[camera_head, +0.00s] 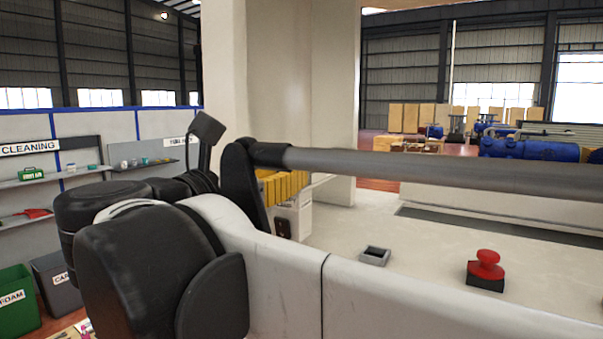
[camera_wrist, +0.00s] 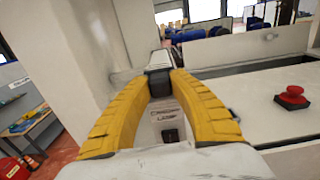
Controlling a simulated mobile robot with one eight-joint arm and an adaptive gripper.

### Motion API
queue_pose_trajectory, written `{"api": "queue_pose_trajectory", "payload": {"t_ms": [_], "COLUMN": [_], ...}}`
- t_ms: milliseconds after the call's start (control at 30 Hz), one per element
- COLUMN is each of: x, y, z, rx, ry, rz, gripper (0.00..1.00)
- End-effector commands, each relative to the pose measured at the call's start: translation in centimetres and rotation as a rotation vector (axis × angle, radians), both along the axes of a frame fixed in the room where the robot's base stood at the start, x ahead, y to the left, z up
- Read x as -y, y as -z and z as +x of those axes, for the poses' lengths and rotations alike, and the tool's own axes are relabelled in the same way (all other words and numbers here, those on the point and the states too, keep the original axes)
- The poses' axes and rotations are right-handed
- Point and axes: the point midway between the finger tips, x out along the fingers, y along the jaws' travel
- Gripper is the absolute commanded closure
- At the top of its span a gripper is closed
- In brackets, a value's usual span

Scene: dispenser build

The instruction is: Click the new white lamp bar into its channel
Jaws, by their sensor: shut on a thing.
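My gripper has yellow ribbed fingers that close toward their tips (camera_wrist: 161,84) in the wrist view. A small dark and grey piece shows at the fingertips, and I cannot tell whether it is the white lamp bar. Between the fingers, beyond them, is a white housing (camera_wrist: 190,118) with printed words I cannot fully read and a black part (camera_wrist: 170,135). In the head view the yellow fingers (camera_head: 284,186) are partly hidden behind my arm, just above the white housing (camera_head: 297,216). The channel cannot be made out clearly in either view.
A red push button (camera_head: 487,264) on a black base and a small grey open box (camera_head: 375,256) stand on the pale counter (camera_head: 425,290). A tall white column (camera_head: 335,100) rises behind the gripper. Shelves and a green bin (camera_head: 17,300) are at left.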

Motion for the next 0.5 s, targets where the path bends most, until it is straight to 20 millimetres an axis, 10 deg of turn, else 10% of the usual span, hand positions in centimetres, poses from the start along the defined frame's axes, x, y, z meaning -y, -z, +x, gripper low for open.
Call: {"api": "queue_pose_trajectory", "payload": {"t_ms": [233,267,300,500], "x": [0.03,0.03,0.03,0.01], "y": [-0.01,-0.01,-0.01,0.0], "z": [0.01,0.01,0.01,0.0], "rx": [0.0,0.0,0.0,0.0], "ry": [0.0,0.0,0.0,0.0], "rz": [0.0,0.0,0.0,0.0], "gripper": [1.0,0.66,0.54,0.54]}}
